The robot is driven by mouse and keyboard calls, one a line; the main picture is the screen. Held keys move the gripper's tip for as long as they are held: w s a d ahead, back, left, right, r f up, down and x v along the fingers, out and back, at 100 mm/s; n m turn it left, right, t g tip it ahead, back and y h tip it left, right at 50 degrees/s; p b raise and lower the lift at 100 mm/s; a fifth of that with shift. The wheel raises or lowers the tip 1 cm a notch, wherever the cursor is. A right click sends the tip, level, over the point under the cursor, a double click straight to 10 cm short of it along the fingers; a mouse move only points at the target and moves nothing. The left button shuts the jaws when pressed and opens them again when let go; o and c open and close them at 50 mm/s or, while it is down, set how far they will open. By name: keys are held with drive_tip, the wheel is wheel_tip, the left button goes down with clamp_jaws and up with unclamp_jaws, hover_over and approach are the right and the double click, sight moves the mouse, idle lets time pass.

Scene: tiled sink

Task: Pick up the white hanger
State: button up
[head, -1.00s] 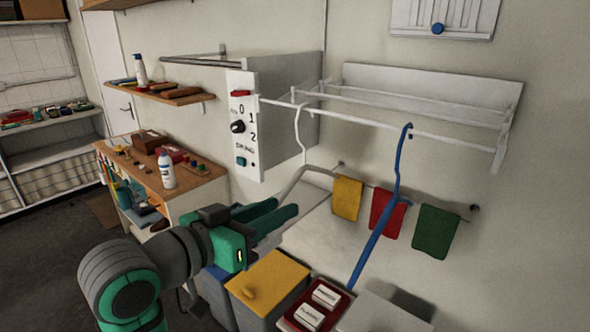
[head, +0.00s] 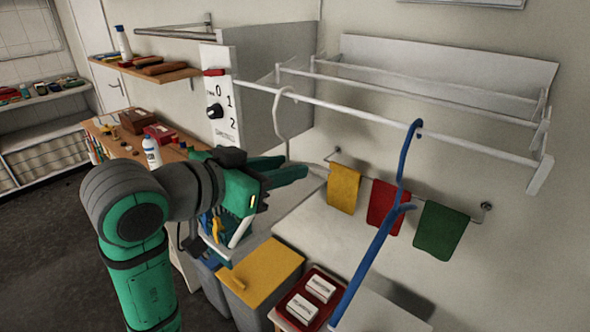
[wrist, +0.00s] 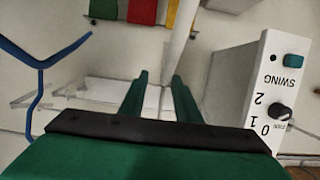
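The white hanger (head: 282,118) hangs by its hook from the front rail of the white wall rack. Most of its lower body is hidden behind my gripper in the head view. My gripper (head: 306,172) is in front of the hanger, below its hook, with green fingers pointing right. In the wrist view my gripper (wrist: 159,78) has its fingers spread apart. A white bar, apparently the white hanger (wrist: 180,38), runs down toward the gap between the fingertips. I cannot tell if the fingers touch it.
A blue hanger (head: 404,165) hangs on the same rail (head: 350,112) to the right. A white control panel (head: 219,105) stands close at left. Yellow, red and green cloths (head: 343,188) hang below. A yellow-lidded bin (head: 268,270) and red tray (head: 322,309) are lower down.

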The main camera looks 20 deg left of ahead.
drive_tip(key=shift+a+x, duration=0.15)
drive_tip(key=shift+x, duration=1.3)
drive_tip(key=shift+a+x, duration=0.15)
drive_tip(key=shift+x, duration=1.35)
drive_tip(key=shift+w+f, duration=0.1)
drive_tip(key=shift+f, duration=0.05)
clamp_jaws()
drive_tip(key=shift+d, duration=0.1)
